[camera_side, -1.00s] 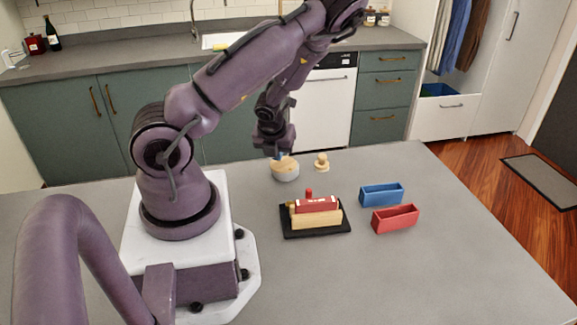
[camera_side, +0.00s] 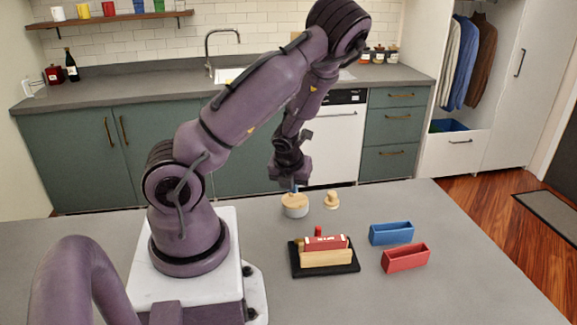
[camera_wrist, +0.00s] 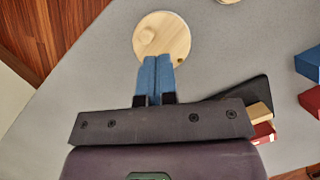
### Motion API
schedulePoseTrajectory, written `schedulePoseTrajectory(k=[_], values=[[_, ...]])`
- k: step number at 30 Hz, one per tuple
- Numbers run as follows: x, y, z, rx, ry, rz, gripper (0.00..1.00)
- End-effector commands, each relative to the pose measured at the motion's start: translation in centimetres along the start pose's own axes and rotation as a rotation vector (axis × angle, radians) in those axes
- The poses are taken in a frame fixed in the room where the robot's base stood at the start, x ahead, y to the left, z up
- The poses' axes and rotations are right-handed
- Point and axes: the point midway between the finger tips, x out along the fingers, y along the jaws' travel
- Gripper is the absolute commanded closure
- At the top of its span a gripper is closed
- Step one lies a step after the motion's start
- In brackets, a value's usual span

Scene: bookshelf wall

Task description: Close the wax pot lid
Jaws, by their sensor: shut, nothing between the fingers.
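The wax pot (camera_side: 297,211) is a small round grey pot on the table, upright. Its round wooden lid (camera_side: 291,202) lies over the top of the pot and looks about level; I cannot tell whether it is fully seated. In the wrist view the lid (camera_wrist: 174,29) shows as a pale disc with a small round knob and a dark spot near its edge. My gripper (camera_side: 294,188) points down just above the lid. In the wrist view its blue fingers (camera_wrist: 156,60) are together and empty, overlapping the lid's near edge; I cannot tell whether they touch it.
A small wooden knobbed piece (camera_side: 332,201) stands right of the pot. Nearer are a black tray (camera_side: 346,267) with red and tan blocks, a blue box (camera_side: 391,234) and a red box (camera_side: 405,258). The table's far edge lies close behind the pot.

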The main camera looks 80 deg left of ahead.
Motion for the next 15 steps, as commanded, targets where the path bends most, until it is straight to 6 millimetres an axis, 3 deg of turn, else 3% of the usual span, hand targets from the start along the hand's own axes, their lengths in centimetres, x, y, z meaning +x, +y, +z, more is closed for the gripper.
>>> schedulePoseTrajectory(k=[6, 15], values=[[-3.4, 0.0, 0.1, -0.004, -0.003, -0.006, 1.0], [-6.6, 0.0, -0.1, 0.002, 0.001, -0.003, 1.0]])
